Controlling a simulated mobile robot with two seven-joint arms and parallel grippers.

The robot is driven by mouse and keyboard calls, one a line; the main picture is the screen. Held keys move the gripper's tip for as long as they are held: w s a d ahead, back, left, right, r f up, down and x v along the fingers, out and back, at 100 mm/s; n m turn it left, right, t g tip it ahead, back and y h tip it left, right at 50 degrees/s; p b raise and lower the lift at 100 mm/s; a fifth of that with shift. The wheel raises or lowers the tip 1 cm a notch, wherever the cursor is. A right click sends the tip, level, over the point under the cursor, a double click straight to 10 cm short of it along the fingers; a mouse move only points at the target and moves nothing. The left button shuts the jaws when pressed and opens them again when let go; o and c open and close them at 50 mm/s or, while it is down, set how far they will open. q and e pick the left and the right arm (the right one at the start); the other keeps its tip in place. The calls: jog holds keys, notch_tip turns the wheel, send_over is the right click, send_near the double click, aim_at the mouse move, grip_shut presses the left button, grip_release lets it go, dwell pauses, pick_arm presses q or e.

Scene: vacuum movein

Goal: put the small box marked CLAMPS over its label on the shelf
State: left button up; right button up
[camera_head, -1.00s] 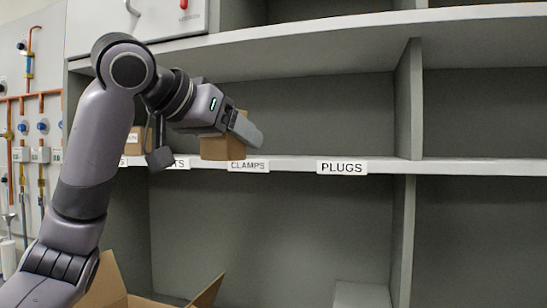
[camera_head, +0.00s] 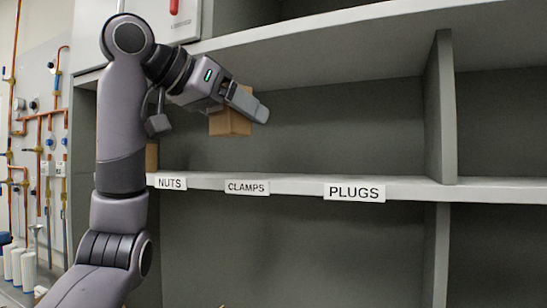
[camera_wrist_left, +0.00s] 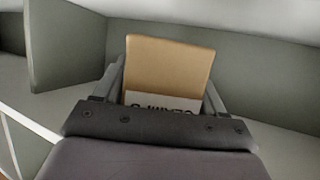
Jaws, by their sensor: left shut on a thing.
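The small brown box (camera_head: 230,123) is held in my left gripper (camera_head: 248,104), whose fingers close on its sides. It hangs in the air above the shelf board, over the CLAMPS label (camera_head: 247,187) on the shelf's front edge. In the left wrist view the box (camera_wrist_left: 170,63) sits between the two fingers, with a white label on it reading CLAMPS upside down, its lower part hidden by the gripper body. My right gripper is not in view.
The NUTS label (camera_head: 171,183) is left of CLAMPS and the PLUGS label (camera_head: 354,192) is right. Another brown box (camera_head: 152,157) shows partly behind my arm. A vertical divider (camera_head: 440,110) stands at the right. The board (camera_head: 300,184) above PLUGS is bare.

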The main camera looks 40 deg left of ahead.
pick_arm(q)
jog(key=w+a+p, duration=0.1)
jog(key=w, duration=0.3)
jog(key=w+a+f+p, duration=0.1)
jog(key=w, duration=0.3)
jog(key=w+a+f+p, duration=0.1)
jog(key=w+a, duration=0.1)
jog(key=w, duration=0.2)
jog(key=shift+f, duration=2.05)
jog(key=shift+w+f, duration=0.35)
jog(key=shift+f, duration=0.05)
jog(key=shift+f, duration=0.15)
jog(key=o, duration=1.2)
